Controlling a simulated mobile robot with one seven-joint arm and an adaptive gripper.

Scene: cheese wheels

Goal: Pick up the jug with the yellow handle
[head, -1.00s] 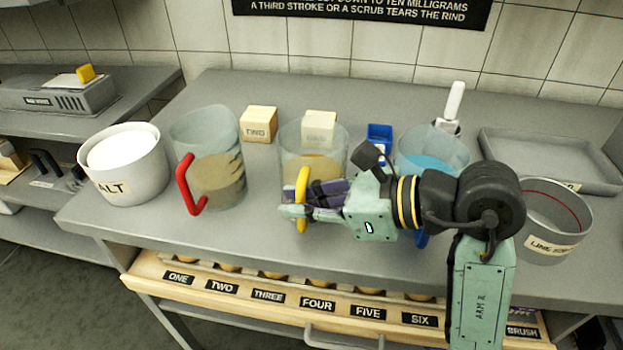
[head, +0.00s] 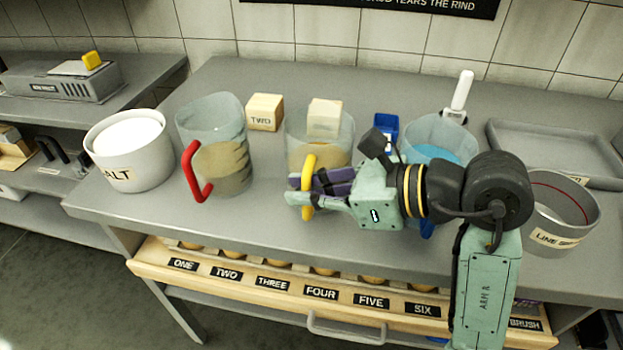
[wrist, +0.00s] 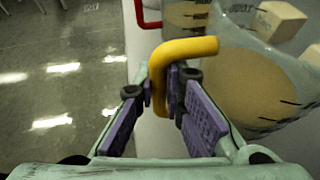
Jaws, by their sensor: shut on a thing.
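The jug with the yellow handle (head: 333,150) stands on the grey counter between the red-handled jug and the blue-handled jug. It is clear and holds a tan liquid. Its yellow handle (head: 309,188) faces the front of the counter. My gripper (head: 309,191) is shut on the yellow handle, coming from the right. In the wrist view the purple finger pads (wrist: 172,92) lie on both sides of the yellow handle (wrist: 186,50). The jug looks upright, and I cannot see a gap under it.
The red-handled jug (head: 222,150) and the salt pot (head: 128,155) stand to the left. The blue-handled jug (head: 440,140) is close on the right, partly behind my arm. Blocks labelled TWO (head: 264,112) and another (head: 324,117) stand behind. An open drawer (head: 330,304) runs below.

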